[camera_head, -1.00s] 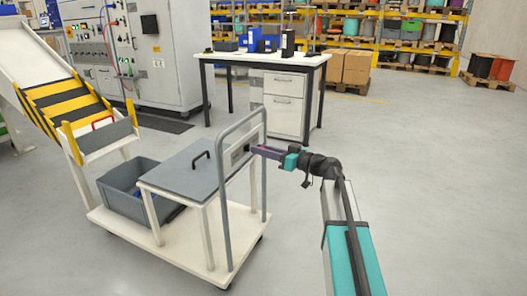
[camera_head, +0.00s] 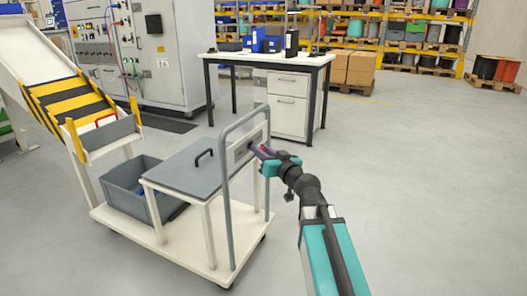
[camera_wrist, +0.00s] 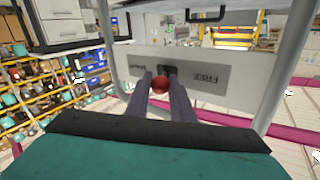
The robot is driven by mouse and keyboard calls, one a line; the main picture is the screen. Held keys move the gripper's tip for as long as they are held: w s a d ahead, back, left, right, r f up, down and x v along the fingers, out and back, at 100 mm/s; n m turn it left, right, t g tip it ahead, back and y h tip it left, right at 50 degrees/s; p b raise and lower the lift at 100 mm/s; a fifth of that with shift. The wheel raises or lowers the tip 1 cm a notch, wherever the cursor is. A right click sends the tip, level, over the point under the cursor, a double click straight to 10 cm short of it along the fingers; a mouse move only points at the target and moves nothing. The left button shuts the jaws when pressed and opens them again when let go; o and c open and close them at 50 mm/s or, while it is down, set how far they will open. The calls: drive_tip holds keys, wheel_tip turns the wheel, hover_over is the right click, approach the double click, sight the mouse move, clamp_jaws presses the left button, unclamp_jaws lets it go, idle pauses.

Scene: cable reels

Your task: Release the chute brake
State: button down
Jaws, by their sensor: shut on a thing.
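A lever with a red ball knob (camera_wrist: 160,85) stands at a grey plate (camera_wrist: 205,77) on the white end panel of a cart, seen in the wrist view. My gripper (camera_wrist: 161,79) is shut on this knob, one finger on each side. In the head view my gripper (camera_head: 257,150) reaches the panel (camera_head: 240,152) from the right, and the knob is mostly hidden there. The chute (camera_head: 68,103) with yellow and black stripes stands at the left, ending in a grey lip above the cart.
The cart (camera_head: 170,242) has a grey tubular handle (camera_head: 227,200), a grey lid with a black grip (camera_head: 204,155) and a grey bin (camera_head: 127,205). A white-topped workbench (camera_head: 265,58) stands behind. The floor to the right is clear.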

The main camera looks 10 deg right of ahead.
drive_tip(key=shift+a+m+h, duration=0.2)
drive_tip(key=shift+m+h, duration=0.1)
drive_tip(key=shift+h, duration=0.2)
drive_tip(key=c, duration=1.5)
unclamp_jaws()
drive_tip(key=shift+s, duration=0.1)
drive_tip(key=shift+c, duration=0.2)
drive_tip(key=shift+s, duration=0.1)
